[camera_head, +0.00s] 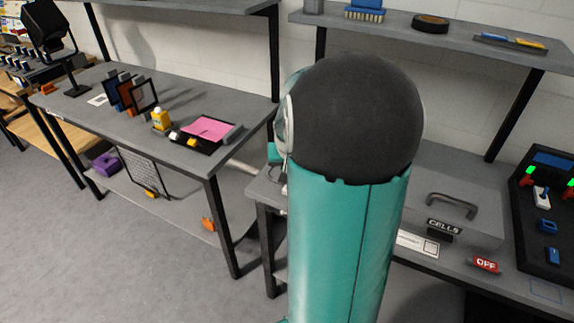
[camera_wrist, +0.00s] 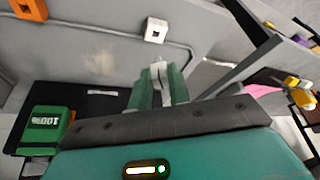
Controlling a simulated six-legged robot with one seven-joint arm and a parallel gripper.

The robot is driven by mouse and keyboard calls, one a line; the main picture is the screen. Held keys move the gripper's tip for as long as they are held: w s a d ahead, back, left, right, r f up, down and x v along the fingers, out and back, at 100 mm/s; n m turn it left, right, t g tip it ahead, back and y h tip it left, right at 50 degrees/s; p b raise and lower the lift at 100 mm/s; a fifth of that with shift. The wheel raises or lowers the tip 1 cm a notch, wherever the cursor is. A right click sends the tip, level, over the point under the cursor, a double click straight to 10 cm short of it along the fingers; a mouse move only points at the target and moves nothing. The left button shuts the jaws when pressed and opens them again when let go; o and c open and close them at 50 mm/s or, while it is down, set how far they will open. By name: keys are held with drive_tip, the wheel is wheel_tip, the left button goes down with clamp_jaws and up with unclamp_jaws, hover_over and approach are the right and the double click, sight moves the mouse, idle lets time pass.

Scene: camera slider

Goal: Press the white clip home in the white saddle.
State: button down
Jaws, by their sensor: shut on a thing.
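In the wrist view, my gripper (camera_wrist: 158,76) has its two green fingers shut on a small pale piece, which I take to be the white clip (camera_wrist: 157,68). Only its tip shows between the fingers. The white saddle (camera_wrist: 155,30) is a small white block with a dark opening, on the grey panel just beyond the fingertips. In the picture a gap shows between clip and saddle. In the head view my own arm hides the gripper, clip and saddle.
In the wrist view, an orange block (camera_wrist: 30,9) sits on the panel at upper left. A thin grey line, perhaps a cable, runs along the panel. A green box (camera_wrist: 47,129) stands at left. In the head view, a grey CELLS case (camera_head: 462,190) is right of my arm.

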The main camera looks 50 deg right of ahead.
drive_tip(key=shift+w, duration=0.15)
drive_tip(key=shift+s+f, duration=0.2)
drive_tip(key=shift+f, duration=1.9)
drive_tip(key=shift+w+f, duration=0.1)
drive_tip(key=shift+f, duration=0.35)
drive_tip(key=shift+r, duration=0.2)
drive_tip(key=shift+r, duration=0.2)
drive_tip(key=shift+a, duration=0.1)
drive_tip(key=shift+f, duration=0.35)
idle(0.4)
